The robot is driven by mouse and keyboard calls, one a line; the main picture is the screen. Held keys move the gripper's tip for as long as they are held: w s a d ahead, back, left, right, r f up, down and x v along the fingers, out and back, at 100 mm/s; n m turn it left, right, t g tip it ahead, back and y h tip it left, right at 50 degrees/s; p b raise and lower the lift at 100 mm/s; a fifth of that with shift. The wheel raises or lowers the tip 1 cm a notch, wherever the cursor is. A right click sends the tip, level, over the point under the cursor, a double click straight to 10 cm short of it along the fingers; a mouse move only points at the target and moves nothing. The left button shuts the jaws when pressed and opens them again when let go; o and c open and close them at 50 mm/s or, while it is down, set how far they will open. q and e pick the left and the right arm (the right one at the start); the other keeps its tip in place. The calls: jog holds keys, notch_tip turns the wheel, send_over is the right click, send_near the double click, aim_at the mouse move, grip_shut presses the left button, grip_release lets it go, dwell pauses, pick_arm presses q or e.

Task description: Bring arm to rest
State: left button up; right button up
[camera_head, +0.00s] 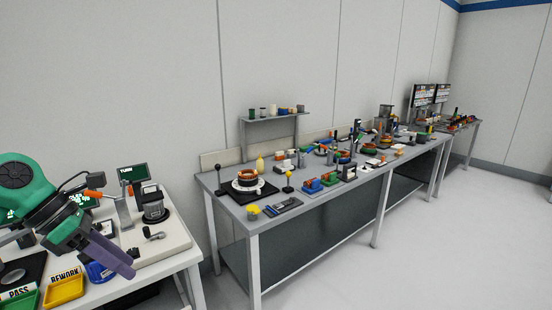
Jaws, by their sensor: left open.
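My left arm, green and grey, comes in from the left edge. My left gripper (116,258), with purple-grey fingers, hangs over the near white bench at lower left, pointing down and right. It is open, and I see nothing held in it. A dark cylindrical part with a light band (153,203) stands on the fixture to the right of the gripper, apart from it. My right gripper is not in view.
A small TURN screen (133,173) stands behind. A long grey table (330,190) holds many parts. Floor at right is clear.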

pick_arm(q)
jog(key=w+d+f+n+t+h, duration=0.3)
jog(key=w+f+n+t+h, duration=0.15)
jog(key=w+n, duration=0.25)
jog(key=w+d+f+n+t+h, duration=0.3)
jog(key=w+f+n+h, duration=0.1)
jog(key=w+f+n, duration=0.25)
jog(key=s+a+f+n+t+y, duration=0.1)
jog(key=a+f+n+y, duration=0.2)
jog(key=f+n, duration=0.45)
jog(key=s+a+f+n+t+y, duration=0.1)
jog(key=a+f+n+t+y, duration=0.2)
jog(key=f, duration=0.7)
jog(key=a+f+n+y, duration=0.2)
jog(key=f+n+y, duration=0.2)
jog(key=f+n, duration=0.4)
jog(key=s+f+n+g+y, duration=0.4)
jog(key=s+f+n+g, duration=0.25)
jog(key=s+f, duration=1.6)
jog(key=s+d+f+n+g, duration=0.2)
jog(key=s+f+g, duration=0.1)
jog(key=s, duration=0.7)
jog(key=s+d+f+n+g, duration=0.2)
jog(key=s+f, duration=0.3)
jog(key=s, duration=0.6)
jog(key=shift+s+f+n+g, duration=0.25)
jog(key=shift+s+n+g, duration=0.05)
jog(key=shift+n+g, duration=0.25)
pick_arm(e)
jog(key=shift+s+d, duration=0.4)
